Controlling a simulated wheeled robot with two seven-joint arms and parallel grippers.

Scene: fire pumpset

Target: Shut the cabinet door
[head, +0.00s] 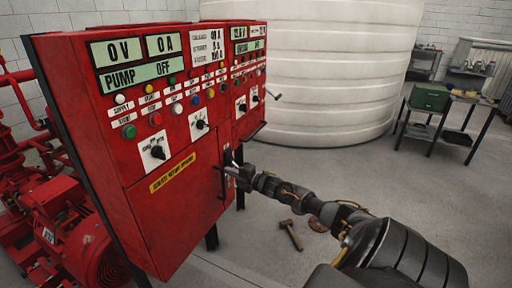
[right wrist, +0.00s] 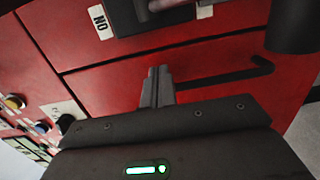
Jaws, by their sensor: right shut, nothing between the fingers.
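The red cabinet (head: 100,150) stands at the left of the head view. Its lower door (head: 172,218) carries a yellow label (head: 172,172) and a black bar handle (head: 222,184) near its right edge. The door looks about flush with the front; I cannot tell whether a small gap is left. My right gripper (head: 230,171) is at the upper right of the door, beside the handle. In the right wrist view its fingers (right wrist: 157,84) are together and empty, close to the red face, with the handle (right wrist: 225,78) beside them. Whether they touch is unclear. My left gripper is out of view.
Knobs, buttons and displays (head: 138,72) cover the cabinet's upper front. Red pump machinery (head: 75,225) stands at the left. A hammer (head: 290,234) lies on the floor below my right arm. A white tank (head: 330,80) and a table with a green box (head: 430,97) stand behind.

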